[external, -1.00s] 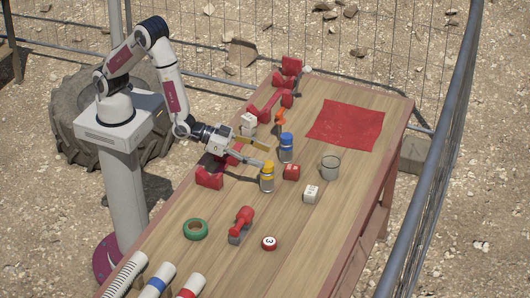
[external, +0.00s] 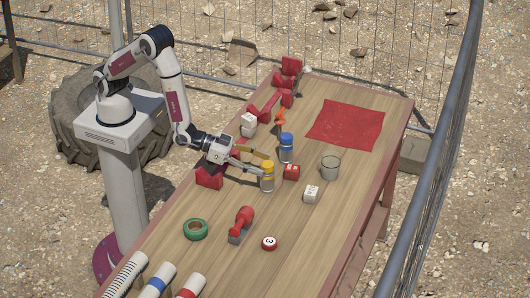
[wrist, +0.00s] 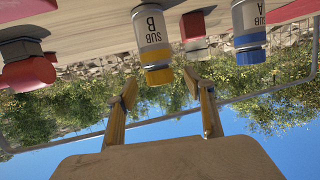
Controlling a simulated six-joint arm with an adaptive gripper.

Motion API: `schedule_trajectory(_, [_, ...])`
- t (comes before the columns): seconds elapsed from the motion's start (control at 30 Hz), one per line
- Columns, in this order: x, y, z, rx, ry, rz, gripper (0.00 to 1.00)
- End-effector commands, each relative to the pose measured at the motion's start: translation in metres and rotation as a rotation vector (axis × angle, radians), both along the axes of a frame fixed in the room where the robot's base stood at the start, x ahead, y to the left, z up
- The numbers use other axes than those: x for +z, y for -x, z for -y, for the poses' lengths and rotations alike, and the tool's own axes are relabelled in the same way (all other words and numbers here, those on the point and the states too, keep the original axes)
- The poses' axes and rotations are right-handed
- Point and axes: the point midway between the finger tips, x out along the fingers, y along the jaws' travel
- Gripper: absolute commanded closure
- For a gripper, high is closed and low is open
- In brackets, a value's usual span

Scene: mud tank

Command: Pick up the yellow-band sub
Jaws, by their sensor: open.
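The yellow-band sub (external: 267,181) stands upright on the table, a small light cylinder with a yellow top. In the wrist view it appears upside down, marked SUB B (wrist: 152,45), with its yellow band lowest in the picture. My gripper (external: 264,162) is open and empty, its two fingers reaching toward the sub's upper part from the left. In the wrist view the fingertips (wrist: 164,88) lie apart with the sub ahead, roughly between their lines. Whether a finger touches it, I cannot tell.
The blue-band sub (external: 286,150) stands close behind, also in the wrist view (wrist: 248,35). A red block (external: 291,172), a white block (external: 311,194) and a clear cup (external: 330,168) are to the right. A red stand (external: 209,179) sits under my wrist. A red cloth (external: 346,125) lies behind.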

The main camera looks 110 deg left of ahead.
Motion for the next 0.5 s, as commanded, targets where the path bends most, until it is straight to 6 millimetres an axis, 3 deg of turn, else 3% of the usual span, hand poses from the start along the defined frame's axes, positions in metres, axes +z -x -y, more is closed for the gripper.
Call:
schedule_trajectory(0.27, [-0.004,0.000,0.000,0.000,-0.001,-0.001,0.47])
schedule_trajectory(0.5, [-0.022,0.000,0.000,0.001,-0.001,-0.002,0.47])
